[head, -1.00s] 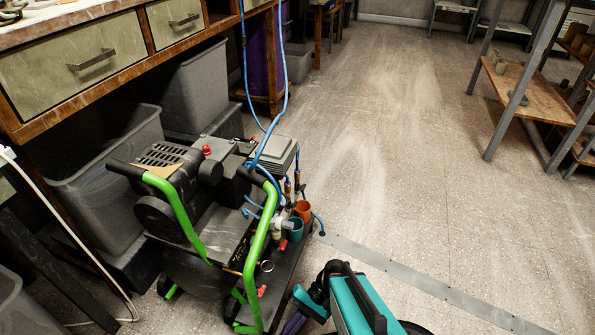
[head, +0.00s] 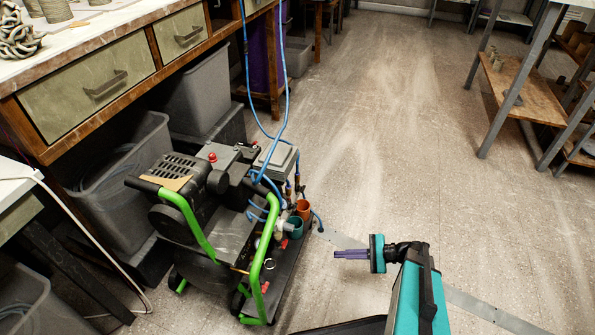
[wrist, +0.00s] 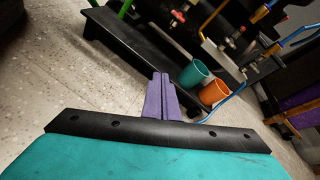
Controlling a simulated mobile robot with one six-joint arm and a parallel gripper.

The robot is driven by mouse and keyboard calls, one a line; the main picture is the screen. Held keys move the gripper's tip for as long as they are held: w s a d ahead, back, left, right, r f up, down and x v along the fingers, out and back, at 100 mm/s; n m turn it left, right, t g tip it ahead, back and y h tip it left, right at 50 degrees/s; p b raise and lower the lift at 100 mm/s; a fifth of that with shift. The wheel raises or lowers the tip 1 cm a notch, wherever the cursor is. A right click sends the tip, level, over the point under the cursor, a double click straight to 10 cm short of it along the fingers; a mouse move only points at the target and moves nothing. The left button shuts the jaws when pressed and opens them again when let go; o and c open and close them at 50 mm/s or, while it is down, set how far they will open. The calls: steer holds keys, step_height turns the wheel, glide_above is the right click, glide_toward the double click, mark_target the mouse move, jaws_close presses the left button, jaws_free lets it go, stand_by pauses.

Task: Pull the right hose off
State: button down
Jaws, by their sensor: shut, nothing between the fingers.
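A compressor (head: 212,232) with green handles stands on the floor left of centre. Two blue hoses run up from it: a left strand (head: 246,60) and a right strand (head: 287,85). They meet brass-and-black fittings (head: 289,190) behind a teal cup (head: 295,228) and an orange cup (head: 303,208). Which strand ends on which fitting is unclear. My gripper (head: 337,254) is shut and empty, its purple fingers pointing left, apart from the compressor. In the wrist view the shut fingers (wrist: 161,78) show before the teal cup (wrist: 194,74), orange cup (wrist: 213,91) and a blue hose (wrist: 243,82).
A workbench (head: 95,85) with drawers runs along the left, with grey bins (head: 125,185) beneath it. A short blue hose loop (head: 319,222) sits at the compressor's right edge. A metal-legged shelf (head: 520,90) stands at right. Open floor (head: 400,130) lies between.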

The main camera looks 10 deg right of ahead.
steer(key=s+d+r+m+t+h+p, duration=0.2)
steer(key=d+r+m+t+h+p, duration=0.1)
steer(key=d, duration=1.1)
steer(key=s+d+r+m+t+h+p, duration=0.2)
steer(key=d+r+m+t, duration=0.3)
steer(key=d, duration=0.8)
steer(key=s+d+r+m+t+h+p, duration=0.3)
steer(key=d+m, duration=0.5)
steer(key=d, duration=0.6)
step_height(320, 180, up, 3)
steer(key=shift+d+f+m+t+h+p, duration=0.1)
steer(key=shift+d+m+t+h+p, duration=0.25)
steer(key=shift+t+h+p, duration=0.35)
steer(key=c, duration=2.5)
jaws_free()
